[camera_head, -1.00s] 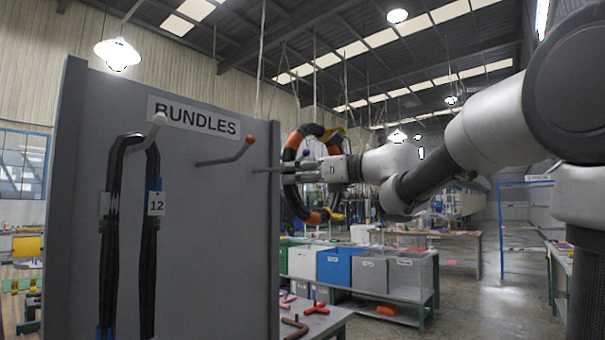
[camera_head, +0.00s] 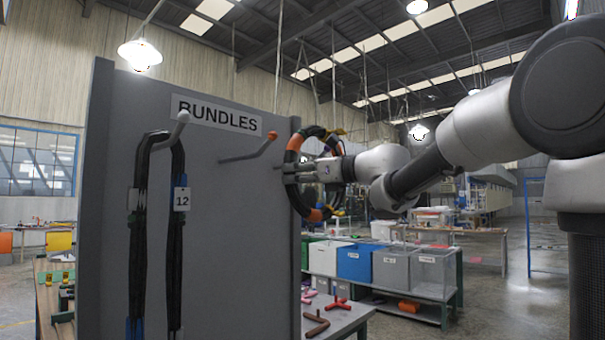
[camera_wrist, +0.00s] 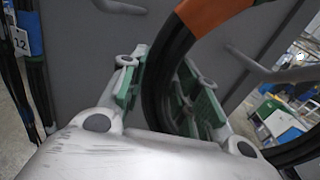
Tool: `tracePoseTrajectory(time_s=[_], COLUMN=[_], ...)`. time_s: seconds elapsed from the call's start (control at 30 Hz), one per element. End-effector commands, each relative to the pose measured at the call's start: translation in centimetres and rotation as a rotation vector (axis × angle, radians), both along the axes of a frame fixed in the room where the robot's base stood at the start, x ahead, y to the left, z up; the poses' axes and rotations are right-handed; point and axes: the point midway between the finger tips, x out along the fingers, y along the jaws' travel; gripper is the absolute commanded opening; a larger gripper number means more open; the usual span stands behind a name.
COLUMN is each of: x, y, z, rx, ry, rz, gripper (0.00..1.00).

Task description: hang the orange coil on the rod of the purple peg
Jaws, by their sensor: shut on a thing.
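The orange coil (camera_head: 294,143), a black hose ring with orange bands, hangs upright in my gripper (camera_head: 312,172). In the wrist view the green-padded fingers (camera_wrist: 165,85) are shut on its black hose (camera_wrist: 163,70), below an orange band. In the head view the coil is by the panel's right edge. A thin grey rod (camera_head: 278,167) sticks out there towards the coil; its end is hidden or lost against the coil, and no purple tip shows clearly.
The grey panel (camera_head: 230,230) bears a BUNDLES sign (camera_head: 216,114). An orange-tipped peg (camera_head: 248,152) is empty. A grey-tipped peg (camera_head: 182,118) holds a black bundle (camera_head: 138,240) tagged 12. Bins (camera_head: 354,262) and a table with small pegs (camera_head: 338,318) stand below right.

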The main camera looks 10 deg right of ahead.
Motion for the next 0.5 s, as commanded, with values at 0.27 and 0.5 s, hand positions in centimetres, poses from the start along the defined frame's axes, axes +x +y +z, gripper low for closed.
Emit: tracePoseTrajectory(time_s=[0.27,0.5], x=[1.6,3.0], y=[1.2,2.2], z=[-0.2,-0.4], rx=[0.0,-0.001], ry=[-0.003,-0.003], rz=[0.002,0.002], gripper=[0.0,0.0])
